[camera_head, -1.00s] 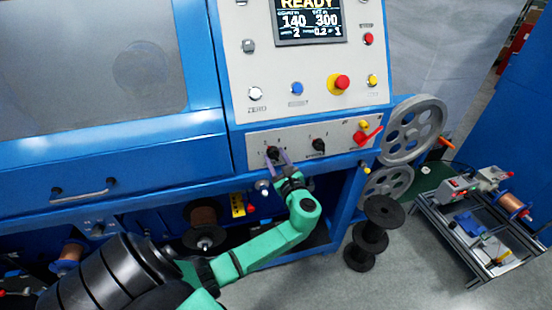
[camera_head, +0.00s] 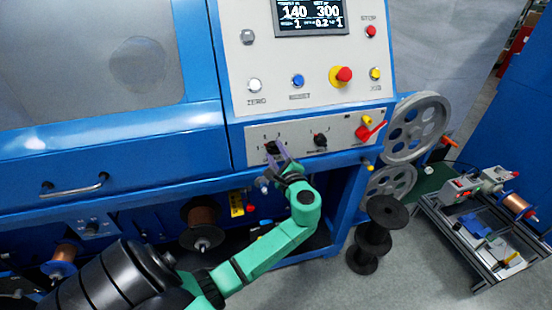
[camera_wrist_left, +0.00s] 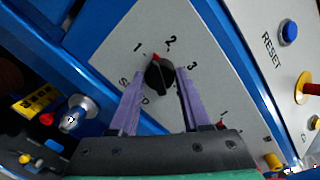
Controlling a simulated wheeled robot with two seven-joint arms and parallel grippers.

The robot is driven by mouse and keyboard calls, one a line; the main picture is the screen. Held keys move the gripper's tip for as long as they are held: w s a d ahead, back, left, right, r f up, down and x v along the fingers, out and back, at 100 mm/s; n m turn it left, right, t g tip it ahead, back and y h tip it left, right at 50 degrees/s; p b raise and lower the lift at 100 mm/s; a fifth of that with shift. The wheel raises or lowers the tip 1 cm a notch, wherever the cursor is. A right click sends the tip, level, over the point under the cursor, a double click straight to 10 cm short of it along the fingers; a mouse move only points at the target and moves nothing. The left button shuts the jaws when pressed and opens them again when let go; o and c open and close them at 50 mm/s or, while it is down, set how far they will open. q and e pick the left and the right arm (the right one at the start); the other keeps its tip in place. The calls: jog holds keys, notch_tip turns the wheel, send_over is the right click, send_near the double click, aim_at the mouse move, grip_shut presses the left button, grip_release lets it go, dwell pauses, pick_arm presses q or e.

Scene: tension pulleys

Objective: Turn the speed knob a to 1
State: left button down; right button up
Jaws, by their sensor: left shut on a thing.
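The black speed knob (camera_head: 272,148) is on the grey lower panel (camera_head: 295,135) of the blue machine, left of a second black knob (camera_head: 320,139). In the left wrist view the speed knob (camera_wrist_left: 159,77) has a red pointer mark at its top, between the printed 1 and 2. My left gripper (camera_head: 277,153) has its purple fingers on either side of this knob, shut on it; the fingers (camera_wrist_left: 160,86) also show in the left wrist view. The display (camera_head: 311,17) reads 140 and 300, with a small 1 at lower left. My right gripper is not seen.
Above are a white ZERO button (camera_head: 255,85), a blue RESET button (camera_head: 298,81) and a red stop knob (camera_head: 342,76). A red lever (camera_head: 370,131) is at the panel's right end. Grey pulleys (camera_head: 415,128) and a black spool stack (camera_head: 372,235) stand to the right.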

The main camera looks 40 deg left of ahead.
pick_arm(q)
jog(key=shift+f+n+h+b, duration=0.1)
jog(key=shift+n+h+b, duration=0.2)
jog(key=shift+n+b, duration=1.75)
jog(key=shift+n, duration=0.45)
jog(key=shift+c, duration=1.8)
grip_release()
jog(key=b+v, duration=0.1)
jog(key=v, duration=1.3)
jog(key=shift+s+d+b, duration=0.2)
jog(key=shift+s+b, duration=0.1)
jog(key=shift+b, duration=0.05)
